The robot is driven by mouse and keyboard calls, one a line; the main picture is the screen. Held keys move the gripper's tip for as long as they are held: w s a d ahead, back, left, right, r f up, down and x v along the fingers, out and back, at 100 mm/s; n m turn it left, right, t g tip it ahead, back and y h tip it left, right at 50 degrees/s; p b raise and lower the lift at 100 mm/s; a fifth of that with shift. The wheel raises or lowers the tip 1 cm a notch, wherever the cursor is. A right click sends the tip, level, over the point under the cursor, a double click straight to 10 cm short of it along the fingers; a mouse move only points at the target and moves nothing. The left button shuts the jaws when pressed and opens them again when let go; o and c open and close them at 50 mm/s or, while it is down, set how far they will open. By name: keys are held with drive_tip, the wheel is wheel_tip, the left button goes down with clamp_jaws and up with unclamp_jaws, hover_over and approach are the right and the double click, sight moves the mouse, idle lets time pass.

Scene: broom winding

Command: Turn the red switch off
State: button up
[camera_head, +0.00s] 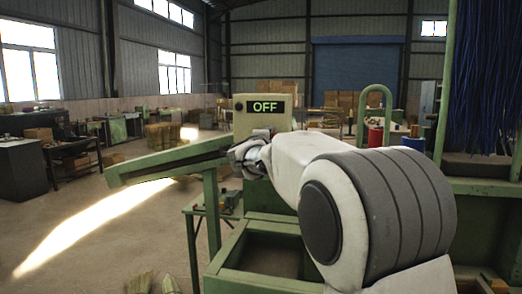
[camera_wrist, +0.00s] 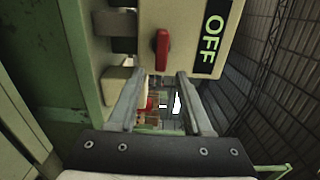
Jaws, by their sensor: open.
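The red switch (camera_wrist: 162,49) is a small red knob on the face of a beige control box (camera_wrist: 188,14). In the wrist view it lies lengthwise up and down the picture, beside a black display (camera_wrist: 211,37) that reads OFF. The box (camera_head: 241,121) and its lit OFF display (camera_head: 265,107) also show in the head view, where my arm and gripper hide the switch. My gripper (camera_wrist: 160,76) is open, its two fingers spread with nothing held. The switch appears just beyond the fingertips and between their lines; I cannot tell whether they touch it.
A green machine frame (camera_head: 222,262) stands below and around the box, with a long green beam (camera_head: 150,168) reaching left. Blue bristles (camera_head: 485,80) hang at the right. A green hoop (camera_head: 375,92) rises behind my arm. Open floor lies to the left.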

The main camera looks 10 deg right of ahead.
drive_tip(key=v, duration=1.2)
drive_tip(key=shift+s+b, duration=0.2)
drive_tip(key=shift+b, duration=0.1)
drive_tip(key=s+a+f+n+g+y+p, duration=0.2)
drive_tip(key=s+a+n+y+p, duration=0.15)
drive_tip(key=s+n+y, duration=0.95)
drive_tip(key=s+d+f+n+g+h, duration=0.3)
drive_tip(key=s+d+f+n+g, duration=0.1)
drive_tip(key=s+f, duration=0.4)
drive_tip(key=s+d+f+n+g+h+p, duration=0.1)
drive_tip(key=s+d+f+n+g+h, duration=0.2)
drive_tip(key=s+f, duration=0.5)
drive_tip(key=s+d+n+g, duration=0.1)
drive_tip(key=s+n+g, duration=0.1)
drive_tip(key=s, duration=0.3)
drive_tip(key=shift+s+n, duration=0.2)
drive_tip(key=shift+n, duration=0.1)
